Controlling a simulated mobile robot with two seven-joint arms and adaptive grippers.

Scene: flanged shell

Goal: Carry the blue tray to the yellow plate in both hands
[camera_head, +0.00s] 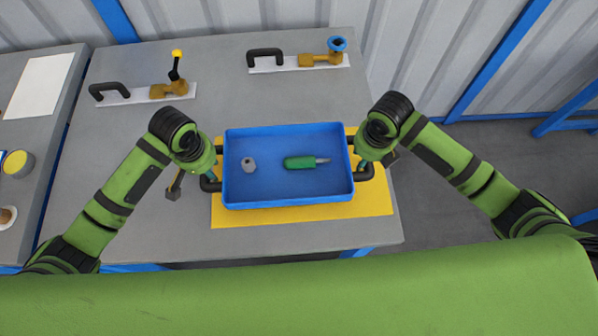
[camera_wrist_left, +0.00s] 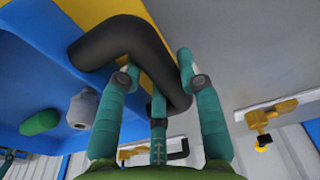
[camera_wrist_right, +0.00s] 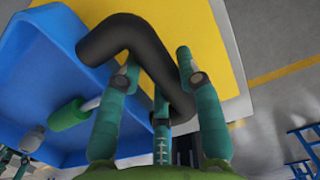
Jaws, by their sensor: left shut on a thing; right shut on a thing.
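The blue tray (camera_head: 290,196) is over the yellow plate (camera_head: 300,217) on the grey table; I cannot tell whether it touches the plate. A grey nut-like part (camera_head: 248,164) and a green-handled tool (camera_head: 300,162) lie in it. My left gripper (camera_head: 208,174) is shut on the tray's black left handle, seen in the left wrist view (camera_wrist_left: 130,42). My right gripper (camera_head: 362,166) is shut on the black right handle, seen in the right wrist view (camera_wrist_right: 135,42). The plate shows on the tray's front and right sides.
Two white bases with black handles and brass valves stand behind, one with a yellow-tipped lever (camera_head: 170,88), one with a blue wheel (camera_head: 325,55). A side table (camera_head: 40,125) at left holds a paper sheet and a yellow-topped can (camera_head: 17,162). The table's front left is clear.

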